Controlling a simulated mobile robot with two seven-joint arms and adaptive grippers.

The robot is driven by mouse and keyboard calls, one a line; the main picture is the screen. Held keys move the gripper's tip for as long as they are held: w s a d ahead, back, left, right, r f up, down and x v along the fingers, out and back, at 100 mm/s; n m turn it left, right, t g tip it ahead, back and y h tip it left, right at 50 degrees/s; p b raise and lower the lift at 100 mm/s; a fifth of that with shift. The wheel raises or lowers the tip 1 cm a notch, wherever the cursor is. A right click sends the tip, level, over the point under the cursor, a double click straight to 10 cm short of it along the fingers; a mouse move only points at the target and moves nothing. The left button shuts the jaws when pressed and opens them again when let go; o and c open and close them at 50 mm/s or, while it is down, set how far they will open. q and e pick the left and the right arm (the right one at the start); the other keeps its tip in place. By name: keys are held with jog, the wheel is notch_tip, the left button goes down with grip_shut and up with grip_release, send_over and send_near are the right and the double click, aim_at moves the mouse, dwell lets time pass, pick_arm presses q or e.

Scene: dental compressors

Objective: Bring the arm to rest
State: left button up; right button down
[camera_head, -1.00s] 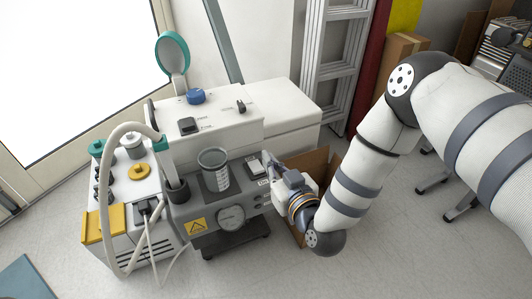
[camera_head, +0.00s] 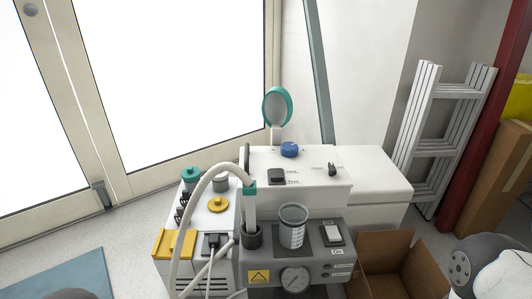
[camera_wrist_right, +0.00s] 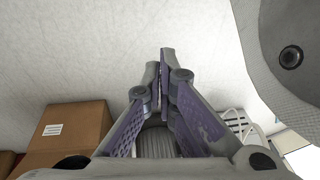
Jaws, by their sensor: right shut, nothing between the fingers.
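In the right wrist view my right gripper (camera_wrist_right: 163,62) is shut, its two purple-padded fingers together with nothing between them. It points at a bare pale surface. In the head view only part of my right arm (camera_head: 490,270) shows, in the lower right corner, and its gripper is out of the picture. My left gripper is not in view.
An open cardboard box (camera_head: 405,277) stands right of the compressor, close to my right arm. A ladder (camera_head: 440,135) and a red post (camera_head: 480,165) stand at the right. In the right wrist view a brown box (camera_wrist_right: 75,130) is at the left.

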jog(key=s+d+r+g, duration=0.1)
jog(key=s+r+g, duration=0.15)
jog(key=s, duration=0.55)
jog(key=s+d+r+g+h, duration=0.15)
jog(key=s+g, duration=0.25)
jog(key=s, duration=0.5)
jog(key=s+d+r+g, duration=0.2)
jog(key=s+r+g, duration=0.1)
jog(key=s, duration=0.5)
pick_arm(q)
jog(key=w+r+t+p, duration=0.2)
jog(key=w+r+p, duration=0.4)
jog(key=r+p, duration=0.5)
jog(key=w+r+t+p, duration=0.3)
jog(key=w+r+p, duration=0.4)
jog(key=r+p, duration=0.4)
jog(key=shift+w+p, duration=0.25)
jog(key=shift+p, duration=0.5)
pick_arm(e)
jog(key=w+r+t, duration=0.2)
jog(key=w+r, duration=0.3)
jog(key=r, duration=0.7)
jog(key=w+r+t, duration=0.2)
jog(key=w+r, duration=0.4)
jog(key=r, duration=0.5)
jog(key=shift+d+r+m+t, duration=0.3)
jog(key=shift+r+m+t, duration=0.05)
jog(key=shift+r+m, duration=0.05)
